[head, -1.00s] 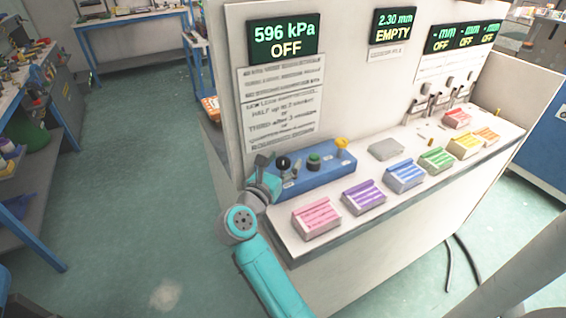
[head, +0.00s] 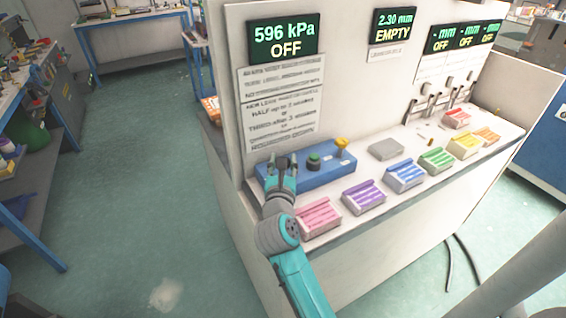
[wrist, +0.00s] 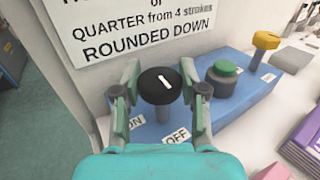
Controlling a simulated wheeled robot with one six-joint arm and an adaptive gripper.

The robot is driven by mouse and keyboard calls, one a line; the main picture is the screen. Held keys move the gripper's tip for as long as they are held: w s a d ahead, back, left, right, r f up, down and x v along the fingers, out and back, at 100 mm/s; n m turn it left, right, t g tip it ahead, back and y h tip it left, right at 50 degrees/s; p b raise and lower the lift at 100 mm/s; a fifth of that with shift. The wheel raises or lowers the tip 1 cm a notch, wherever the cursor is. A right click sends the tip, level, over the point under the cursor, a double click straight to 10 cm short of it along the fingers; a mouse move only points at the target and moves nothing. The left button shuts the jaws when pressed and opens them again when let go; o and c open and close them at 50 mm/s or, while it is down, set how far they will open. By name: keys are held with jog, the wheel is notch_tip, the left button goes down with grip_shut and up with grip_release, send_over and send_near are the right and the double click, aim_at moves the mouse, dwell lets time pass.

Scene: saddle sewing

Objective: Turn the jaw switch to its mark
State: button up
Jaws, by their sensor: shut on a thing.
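The switch is a black round knob (wrist: 160,86) with a white line on its top, on a post on the blue control box (wrist: 245,107). ON and OFF labels lie at its near side. The white line points away from me, tilted slightly left. My gripper (wrist: 161,84) has one finger on each side of the knob and is shut on it. In the head view my gripper (head: 282,164) is at the left end of the blue box (head: 322,172), and it hides most of the knob there.
A green button (wrist: 222,75) and a yellow knob (wrist: 266,41) stand to the right on the box. A pressure display (head: 283,40) reads 596 kPa OFF. Several coloured blocks, such as the pink one (head: 317,217), line the bench's front. An instruction sheet (wrist: 140,28) hangs behind.

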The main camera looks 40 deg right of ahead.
jog(key=shift+t+y, duration=0.3)
jog(key=shift+t, duration=0.1)
jog(key=o, duration=1.2)
jog(key=shift+c, duration=0.2)
jog(key=v, duration=1.2)
